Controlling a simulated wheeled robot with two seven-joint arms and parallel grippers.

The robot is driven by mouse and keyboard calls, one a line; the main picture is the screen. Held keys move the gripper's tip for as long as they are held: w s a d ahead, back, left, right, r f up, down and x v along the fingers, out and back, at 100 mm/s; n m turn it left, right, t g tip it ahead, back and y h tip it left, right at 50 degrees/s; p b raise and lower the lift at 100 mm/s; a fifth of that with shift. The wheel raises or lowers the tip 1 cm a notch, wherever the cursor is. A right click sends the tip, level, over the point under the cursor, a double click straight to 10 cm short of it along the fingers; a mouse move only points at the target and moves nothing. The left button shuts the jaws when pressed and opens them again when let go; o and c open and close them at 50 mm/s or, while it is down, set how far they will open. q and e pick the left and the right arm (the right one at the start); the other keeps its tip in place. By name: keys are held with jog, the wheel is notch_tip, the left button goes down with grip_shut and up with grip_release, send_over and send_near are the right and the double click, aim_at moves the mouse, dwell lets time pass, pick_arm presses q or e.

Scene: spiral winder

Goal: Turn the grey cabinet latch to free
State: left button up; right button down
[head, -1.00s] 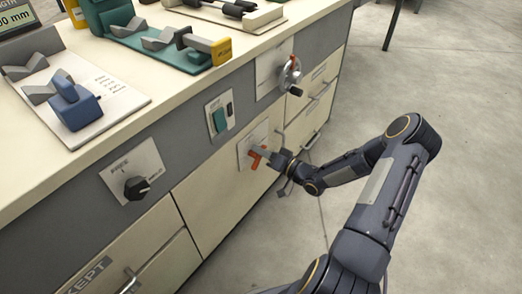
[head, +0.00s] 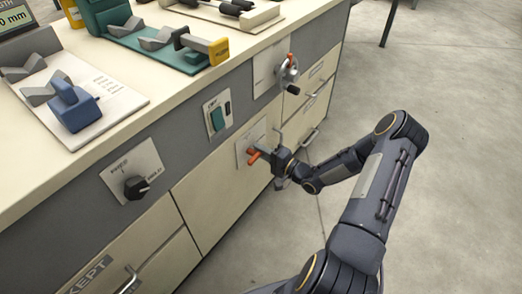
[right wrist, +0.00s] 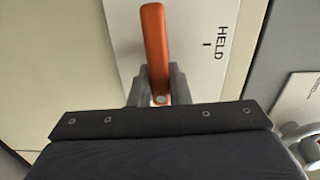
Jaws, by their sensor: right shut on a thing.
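The latch has an orange lever (head: 254,156) on a pale plate (head: 244,146) on the cream front of the cabinet; I see no grey on the lever. In the right wrist view the orange lever (right wrist: 155,42) stands upright in the picture, and the plate (right wrist: 200,22) reads HELD beside a short mark. My right gripper (right wrist: 160,88) is shut on the lever, one grey finger on each side. In the head view the right gripper (head: 272,157) hides part of the latch. My left gripper is not in view.
A black knob (head: 136,187), a green switch (head: 217,119) and a crank (head: 288,75) sit on the grey band above. Drawer handles (head: 310,138) stick out to the right of the latch. Blue, green and yellow fixtures stand on the bench top (head: 150,135). The floor at right is open.

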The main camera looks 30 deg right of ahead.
jog(key=shift+f+m, duration=0.1)
jog(key=shift+m, duration=0.2)
jog(key=c, duration=1.4)
grip_release()
jog(key=shift+o, duration=0.2)
jog(key=p+v, duration=0.1)
jog(key=v, duration=0.6)
jog(key=shift+s+d+p, duration=0.2)
jog(key=shift+s+p, duration=0.2)
